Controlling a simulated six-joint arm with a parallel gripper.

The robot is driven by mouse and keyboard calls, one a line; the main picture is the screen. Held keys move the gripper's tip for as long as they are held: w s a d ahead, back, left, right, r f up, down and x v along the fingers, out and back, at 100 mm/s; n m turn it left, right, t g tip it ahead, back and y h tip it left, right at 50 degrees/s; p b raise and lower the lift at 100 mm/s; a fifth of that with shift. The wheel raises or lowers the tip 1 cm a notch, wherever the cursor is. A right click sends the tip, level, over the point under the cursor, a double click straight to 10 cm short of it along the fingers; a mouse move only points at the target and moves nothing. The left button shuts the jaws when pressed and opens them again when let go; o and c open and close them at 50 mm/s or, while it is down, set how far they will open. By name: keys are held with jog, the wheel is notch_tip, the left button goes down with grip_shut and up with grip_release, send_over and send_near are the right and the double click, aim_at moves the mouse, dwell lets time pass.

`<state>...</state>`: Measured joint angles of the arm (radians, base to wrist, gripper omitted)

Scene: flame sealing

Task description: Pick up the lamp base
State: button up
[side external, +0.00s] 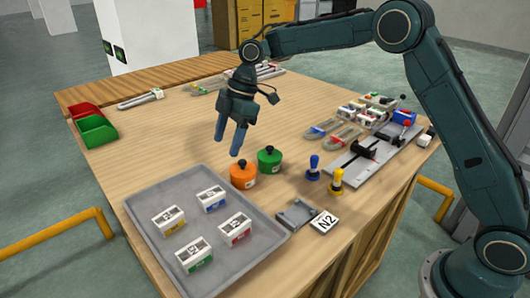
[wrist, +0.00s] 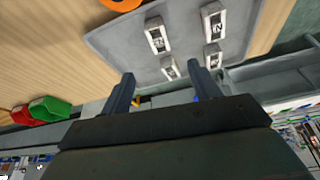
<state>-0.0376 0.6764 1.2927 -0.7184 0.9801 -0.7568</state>
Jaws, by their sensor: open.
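No part is plainly marked as the lamp base, and I cannot tell which thing it is. An orange round pot (side external: 243,176) and a green round pot (side external: 269,161), each with a black knob on top, stand side by side on the table. Several white boxes with coloured labels, one of them yellow-labelled (side external: 168,221), sit apart on a grey tray (side external: 157,263). My gripper (side external: 228,145) is open and empty, pointing down in the air above the table near the orange pot. In the wrist view its two fingers (wrist: 160,78) are apart, with the tray beyond them.
A blue-topped piece (side external: 313,168) and a yellow one (side external: 336,183) stand right of the pots. A grey holder (side external: 297,213) and an N2 card (side external: 324,222) lie in front. A grey rail fixture (side external: 365,153) is at right. Red and green bins (side external: 96,131) stand at left.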

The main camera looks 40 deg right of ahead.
aim_at(211, 193)
jog(key=shift+w+a+f+n, duration=0.2)
jog(key=shift+w+f+n, duration=0.1)
jog(key=shift+f, duration=0.3)
jog(key=shift+w+a+f+n, duration=0.2)
jog(key=shift+w+f, duration=0.1)
jog(key=shift+f, duration=0.3)
jog(key=shift+f, duration=0.1)
jog(key=shift+s+x, duration=0.2)
jog(key=shift+x, duration=3.95)
jog(key=shift+x, duration=2.6)
jog(key=shift+s+a, duration=0.1)
jog(key=shift+s, duration=0.1)
jog(key=c, duration=1.1)
